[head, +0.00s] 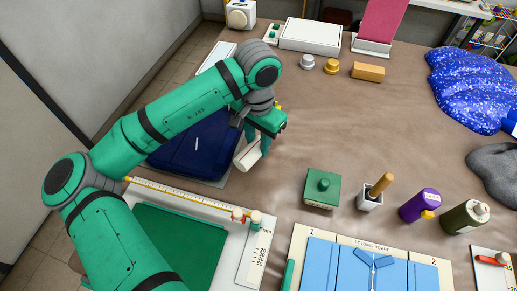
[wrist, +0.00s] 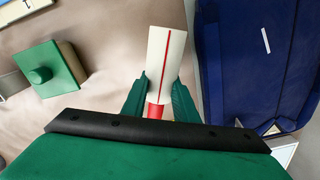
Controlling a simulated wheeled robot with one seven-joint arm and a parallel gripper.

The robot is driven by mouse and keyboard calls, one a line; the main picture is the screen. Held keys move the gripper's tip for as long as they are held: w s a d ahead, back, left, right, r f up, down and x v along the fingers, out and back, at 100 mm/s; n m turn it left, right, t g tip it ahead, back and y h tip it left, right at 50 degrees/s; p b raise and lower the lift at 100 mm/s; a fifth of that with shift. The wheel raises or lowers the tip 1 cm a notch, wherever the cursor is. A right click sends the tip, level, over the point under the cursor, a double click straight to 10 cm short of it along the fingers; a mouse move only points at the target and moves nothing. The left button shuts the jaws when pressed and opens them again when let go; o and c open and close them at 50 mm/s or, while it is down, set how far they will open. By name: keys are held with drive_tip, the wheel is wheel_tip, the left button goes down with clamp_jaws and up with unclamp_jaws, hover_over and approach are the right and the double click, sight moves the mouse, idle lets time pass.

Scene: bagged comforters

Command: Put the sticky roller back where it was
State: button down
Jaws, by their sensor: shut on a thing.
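The sticky roller (head: 247,155) is a white cylinder, tilted, at my gripper (head: 262,143) in the head view. In the wrist view the roller (wrist: 165,58) shows a red line along its white sleeve and a red part at its near end. My gripper (wrist: 161,100) is shut on it, with one green finger on each side. The roller is beside the right edge of a dark blue folded bag (head: 190,150). I cannot tell whether it touches the table (head: 310,130).
A green block with a knob (head: 322,188) stands right of the gripper. Beyond it are a white holder with a wooden handle (head: 370,198), a purple bottle (head: 418,206) and a dark bottle (head: 465,217). A blue folding board (head: 335,262) lies in front. The middle table is clear.

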sight(258, 139)
drive_tip(key=shift+w+d+f, duration=0.1)
drive_tip(key=shift+w+f, duration=0.1)
drive_tip(key=shift+f, duration=0.8)
drive_tip(key=shift+w+f, duration=0.2)
drive_tip(key=shift+f, duration=0.8)
drive_tip(key=shift+f, duration=0.15)
drive_tip(key=c, duration=1.4)
unclamp_jaws()
wheel_tip(258, 139, up, 12)
drive_tip(key=shift+r, duration=0.2)
